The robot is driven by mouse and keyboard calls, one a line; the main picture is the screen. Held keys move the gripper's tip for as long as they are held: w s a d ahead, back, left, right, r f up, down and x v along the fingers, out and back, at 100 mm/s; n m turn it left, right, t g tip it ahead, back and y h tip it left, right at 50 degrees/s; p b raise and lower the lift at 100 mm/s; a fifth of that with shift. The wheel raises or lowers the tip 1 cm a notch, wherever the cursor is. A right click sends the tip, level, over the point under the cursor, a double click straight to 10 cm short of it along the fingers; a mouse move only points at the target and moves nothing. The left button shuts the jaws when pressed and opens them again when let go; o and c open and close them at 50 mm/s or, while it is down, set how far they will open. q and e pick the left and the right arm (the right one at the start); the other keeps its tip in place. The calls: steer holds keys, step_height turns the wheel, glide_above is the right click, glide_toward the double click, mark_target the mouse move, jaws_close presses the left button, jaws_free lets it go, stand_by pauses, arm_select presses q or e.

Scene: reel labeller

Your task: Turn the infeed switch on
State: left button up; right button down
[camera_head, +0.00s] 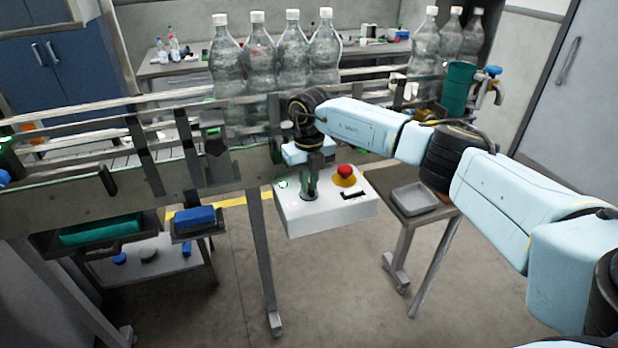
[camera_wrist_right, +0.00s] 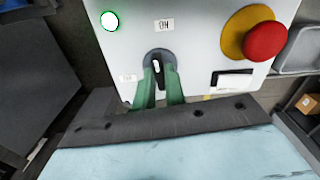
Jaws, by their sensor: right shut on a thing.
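The infeed switch (camera_wrist_right: 156,66) is a dark rotary knob with a white mark on a white control box (camera_head: 330,218). In the right wrist view its mark points nearly straight up toward the "ON" label (camera_wrist_right: 164,25). My right gripper (camera_head: 311,192) comes down onto the box from above; in the wrist view its green fingers (camera_wrist_right: 160,84) are shut on the knob, one on each side. A round lamp (camera_wrist_right: 109,21) on the box shows white with a green rim. The fingers hide part of the knob. My left gripper is not in view.
A red emergency button (camera_head: 345,171) on a yellow base sits close to the right of the switch. Clear bottles (camera_head: 292,55) stand along the conveyor (camera_head: 100,199) behind the box. A grey tray (camera_head: 414,198) rests on a small stand at right.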

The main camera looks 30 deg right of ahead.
steer(key=shift+r+m, duration=0.1)
steer(key=shift+m, duration=0.6)
steer(key=c, duration=1.5)
jaws_free()
steer(key=shift+o, duration=0.2)
step_height(320, 180, up, 13)
steer(key=shift+r+b, duration=0.15)
steer(key=shift+b, duration=0.3)
